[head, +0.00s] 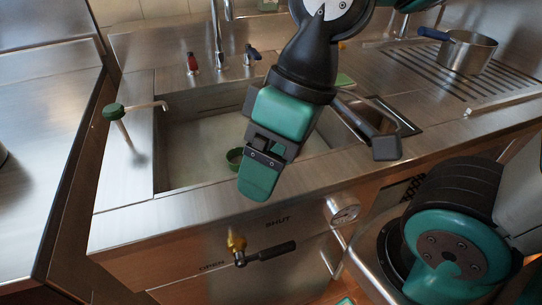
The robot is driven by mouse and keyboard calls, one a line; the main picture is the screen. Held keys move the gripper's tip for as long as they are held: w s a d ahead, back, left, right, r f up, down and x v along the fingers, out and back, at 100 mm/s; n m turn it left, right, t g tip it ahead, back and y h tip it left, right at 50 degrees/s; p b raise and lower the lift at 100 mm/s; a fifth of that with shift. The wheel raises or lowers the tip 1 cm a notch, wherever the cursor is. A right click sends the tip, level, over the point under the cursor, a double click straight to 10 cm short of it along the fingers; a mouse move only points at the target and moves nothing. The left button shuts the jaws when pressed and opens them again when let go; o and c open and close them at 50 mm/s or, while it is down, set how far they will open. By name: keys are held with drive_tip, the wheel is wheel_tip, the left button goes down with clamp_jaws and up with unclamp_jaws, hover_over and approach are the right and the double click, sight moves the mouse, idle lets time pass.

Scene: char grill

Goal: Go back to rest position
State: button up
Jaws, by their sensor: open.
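My gripper (322,167) hangs from my arm in the upper middle of the head view, over the front right part of the sink. It is open and nothing shows between its fingers. One finger has a green housing and points down and left. The other is dark grey and reaches out to the right. My arm hides part of the sink and of the counter behind it.
A pot (467,52) stands on the ribbed drainboard at right. A tap (217,40) rises behind the sink; a green-topped dispenser (113,112) stands left.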

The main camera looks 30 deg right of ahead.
drive_tip(key=shift+r, duration=0.1)
wheel_tip(320, 180, up, 6)
drive_tip(key=p, duration=0.6)
drive_tip(key=shift+r+p, duration=0.25)
drive_tip(key=shift+p, duration=0.05)
